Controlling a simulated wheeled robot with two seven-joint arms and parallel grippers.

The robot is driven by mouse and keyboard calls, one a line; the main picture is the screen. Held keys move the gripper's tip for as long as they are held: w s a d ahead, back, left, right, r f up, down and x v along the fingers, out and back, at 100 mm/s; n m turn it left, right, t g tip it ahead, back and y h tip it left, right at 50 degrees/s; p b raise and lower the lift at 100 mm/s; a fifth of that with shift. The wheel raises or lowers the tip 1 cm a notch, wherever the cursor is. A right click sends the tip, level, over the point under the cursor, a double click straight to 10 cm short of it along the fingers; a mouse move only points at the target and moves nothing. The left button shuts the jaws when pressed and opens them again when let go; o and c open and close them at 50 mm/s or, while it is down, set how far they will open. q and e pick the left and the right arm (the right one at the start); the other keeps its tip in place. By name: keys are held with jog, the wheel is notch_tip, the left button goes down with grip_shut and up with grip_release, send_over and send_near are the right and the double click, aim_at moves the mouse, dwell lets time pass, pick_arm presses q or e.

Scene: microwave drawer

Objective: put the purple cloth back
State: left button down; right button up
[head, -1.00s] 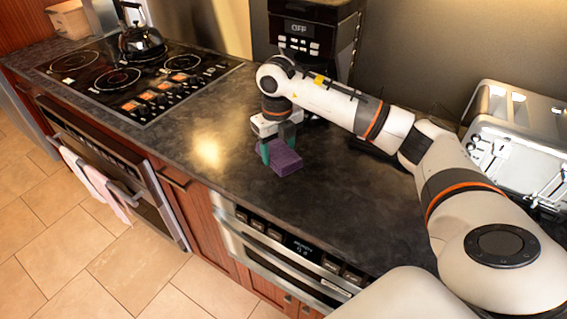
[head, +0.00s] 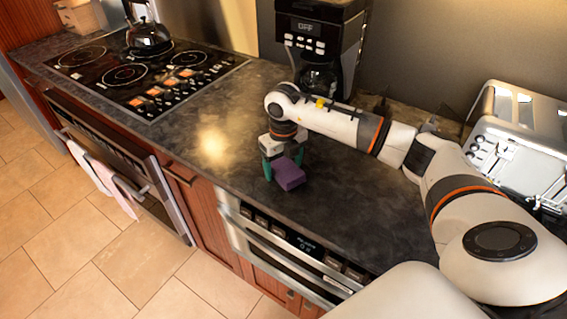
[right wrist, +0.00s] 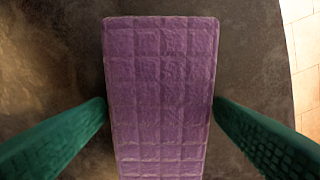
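The purple cloth (head: 289,176) is a folded, block-like piece over the dark countertop, in front of the coffee machine. My right gripper (head: 283,165) has its green fingers on either side of it. In the right wrist view the cloth (right wrist: 160,85) fills the middle, showing a quilted grid, and both fingertips meet its long edges. The gripper is shut on it. The cloth is at or just above the counter; I cannot tell if it touches. My left gripper is not in view.
A black coffee machine (head: 318,40) stands behind the gripper. A silver toaster (head: 520,135) is at the right. A cooktop (head: 140,75) with a kettle (head: 147,35) is at the left. The countertop (head: 340,215) around the cloth is clear; its front edge is near, above a microwave drawer (head: 290,255).

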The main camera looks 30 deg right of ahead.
aim_at(283, 165)
jog(key=shift+r, duration=0.4)
notch_tip(283, 165, up, 12)
jog(key=b, duration=0.2)
jog(key=shift+f, duration=0.2)
jog(key=shift+f, duration=0.1)
dwell(0.3)
